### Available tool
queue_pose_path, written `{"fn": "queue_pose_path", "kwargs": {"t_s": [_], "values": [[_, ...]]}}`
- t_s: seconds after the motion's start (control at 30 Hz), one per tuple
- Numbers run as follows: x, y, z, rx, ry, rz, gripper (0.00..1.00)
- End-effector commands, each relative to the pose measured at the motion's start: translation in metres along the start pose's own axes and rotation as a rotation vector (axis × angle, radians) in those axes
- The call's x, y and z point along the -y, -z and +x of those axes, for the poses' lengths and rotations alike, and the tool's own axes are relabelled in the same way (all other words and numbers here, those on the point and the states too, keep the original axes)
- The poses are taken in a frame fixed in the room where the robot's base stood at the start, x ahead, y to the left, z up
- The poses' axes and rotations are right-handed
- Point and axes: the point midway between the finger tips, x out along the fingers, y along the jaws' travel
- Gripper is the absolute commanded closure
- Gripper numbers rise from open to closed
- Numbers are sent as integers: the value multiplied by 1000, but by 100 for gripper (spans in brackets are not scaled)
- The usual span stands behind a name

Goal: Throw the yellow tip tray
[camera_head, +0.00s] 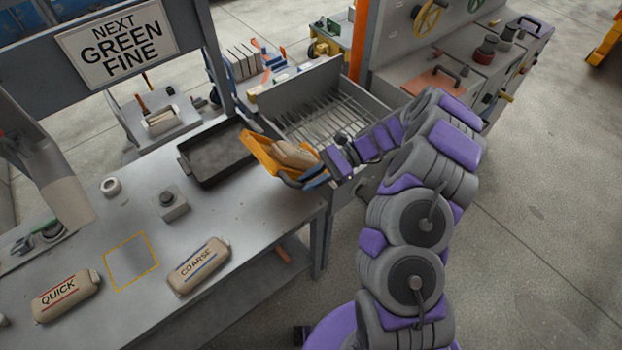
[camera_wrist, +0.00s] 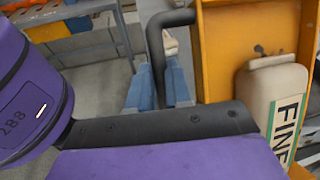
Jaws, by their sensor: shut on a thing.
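The yellow tip tray (camera_head: 259,150) is held up near the table's back right corner, between a dark shallow pan and a grated bin. It looks tilted. A beige pack (camera_head: 293,155) lies in it; the wrist view shows the pack (camera_wrist: 268,92) marked FINE against the tray's yellow wall (camera_wrist: 225,50). My gripper (camera_head: 315,180) has blue fingers and is shut on the tray's dark handle (camera_wrist: 155,45). In the wrist view the fingers (camera_wrist: 160,88) stand at the handle's lower end; their exact contact is partly hidden.
The grated bin (camera_head: 285,107) stands just behind the tray. The dark pan (camera_head: 190,165) is left of it. Packs marked QUICK (camera_head: 65,297) and COARSE (camera_head: 198,265), a button box (camera_head: 173,206) and an empty yellow outline (camera_head: 132,262) are on the table (camera_head: 240,215). A sign reads NEXT GREEN FINE (camera_head: 116,43).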

Motion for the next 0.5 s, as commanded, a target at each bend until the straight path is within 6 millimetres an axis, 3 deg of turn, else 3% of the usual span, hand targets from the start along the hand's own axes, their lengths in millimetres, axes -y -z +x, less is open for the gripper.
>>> {"fn": "queue_pose_path", "kwargs": {"t_s": [0.5], "values": [[2, -4, -1, 33, 9, 4, 100]]}}
